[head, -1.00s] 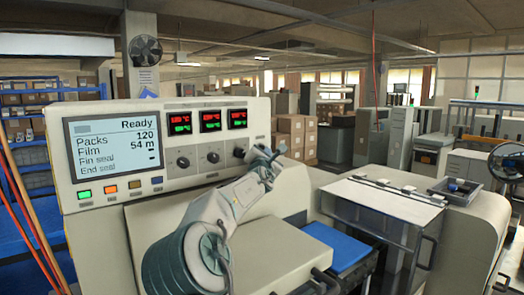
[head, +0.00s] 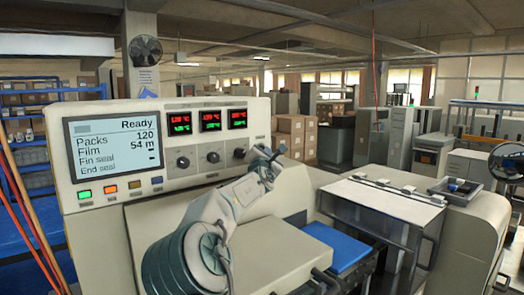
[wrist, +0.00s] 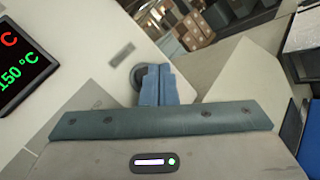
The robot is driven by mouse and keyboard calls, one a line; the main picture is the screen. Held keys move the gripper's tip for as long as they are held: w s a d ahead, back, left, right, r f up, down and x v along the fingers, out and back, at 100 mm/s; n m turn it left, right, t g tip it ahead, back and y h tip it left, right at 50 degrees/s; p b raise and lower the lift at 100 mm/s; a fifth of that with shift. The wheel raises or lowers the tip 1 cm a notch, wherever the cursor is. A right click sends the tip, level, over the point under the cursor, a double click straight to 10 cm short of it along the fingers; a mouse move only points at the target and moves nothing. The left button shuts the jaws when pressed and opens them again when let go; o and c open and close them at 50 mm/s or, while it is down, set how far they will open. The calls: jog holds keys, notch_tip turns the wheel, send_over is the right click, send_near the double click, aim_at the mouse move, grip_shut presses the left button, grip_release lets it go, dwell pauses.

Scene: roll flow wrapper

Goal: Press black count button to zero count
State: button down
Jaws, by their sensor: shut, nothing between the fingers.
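The wrapper's control panel (head: 250,108) is cream, with a screen (head: 115,147) reading Ready, Packs 120 and Film 54 m. Three dark round knobs sit under the temperature displays; the middle one (head: 213,157) is clear. My gripper (head: 270,158) is shut and empty at the panel's right end. In the wrist view its fingers (wrist: 158,82) partly cover a dark round knob (wrist: 137,77); contact cannot be told.
Three red-and-green temperature displays (head: 210,120) sit above the knobs. Below my arm are the machine's cream cover (head: 265,250) and a blue belt (head: 335,246). A clear guard (head: 385,203) and a small tray (head: 455,197) stand to the right.

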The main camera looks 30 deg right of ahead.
jog(key=shift+w, duration=0.15)
jog(key=shift+w, duration=0.3)
jog(key=shift+w+a, duration=0.15)
jog(key=shift+w, duration=0.25)
dwell(0.8)
jog(key=shift+s+b, duration=0.1)
jog(key=shift+b, duration=0.3)
jog(key=shift+s+b, duration=0.65)
